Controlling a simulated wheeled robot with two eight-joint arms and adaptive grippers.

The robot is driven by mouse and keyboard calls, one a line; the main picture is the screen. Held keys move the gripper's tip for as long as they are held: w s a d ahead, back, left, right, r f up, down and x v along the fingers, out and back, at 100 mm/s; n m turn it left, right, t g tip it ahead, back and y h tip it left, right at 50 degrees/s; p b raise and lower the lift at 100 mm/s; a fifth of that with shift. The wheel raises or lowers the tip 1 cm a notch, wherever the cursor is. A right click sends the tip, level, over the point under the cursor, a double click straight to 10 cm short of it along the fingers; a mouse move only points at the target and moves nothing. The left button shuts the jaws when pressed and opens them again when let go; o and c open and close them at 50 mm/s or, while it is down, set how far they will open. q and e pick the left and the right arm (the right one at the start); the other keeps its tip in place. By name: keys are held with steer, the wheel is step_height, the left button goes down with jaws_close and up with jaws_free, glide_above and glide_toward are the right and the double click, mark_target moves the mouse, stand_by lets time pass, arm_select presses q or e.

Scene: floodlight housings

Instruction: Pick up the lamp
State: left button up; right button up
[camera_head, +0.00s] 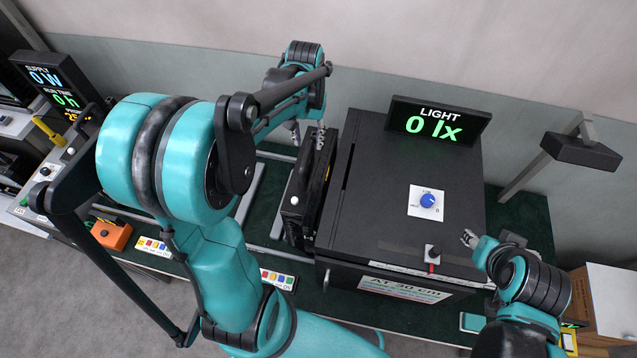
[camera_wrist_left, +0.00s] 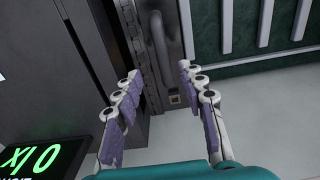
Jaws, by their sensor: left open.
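The lamp (camera_head: 297,205) is a black floodlight housing standing upright on the dark green bench mat, close to the left side of a large black box. My left gripper (camera_head: 308,135) is at its back upper end, with the arm hiding part of the view. In the left wrist view, the lamp (camera_wrist_left: 160,55) shows a ribbed edge and a curved handle. My left gripper's fingers (camera_wrist_left: 160,88) are spread apart on either side of the lamp's end; contact cannot be told. My right gripper (camera_head: 470,238) is beside the box's right front, its opening too small to judge.
The black box (camera_head: 385,190) carries a blue knob (camera_head: 428,200) and a display reading 0 lx (camera_head: 437,121). A dark bracketed lamp-like block (camera_head: 580,151) stands at the right. An orange block (camera_head: 111,235) and supply display (camera_head: 50,80) are at the left.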

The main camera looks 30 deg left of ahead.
mark_target(306, 154)
arm_select(q)
steer(key=f, duration=0.7)
steer(key=shift+s+a+f+b, duration=0.2)
steer(key=shift+s+b, duration=0.1)
steer(key=shift+s, duration=0.05)
steer(key=shift+s+r, duration=0.1)
steer(key=shift+c, duration=0.7)
jaws_close()
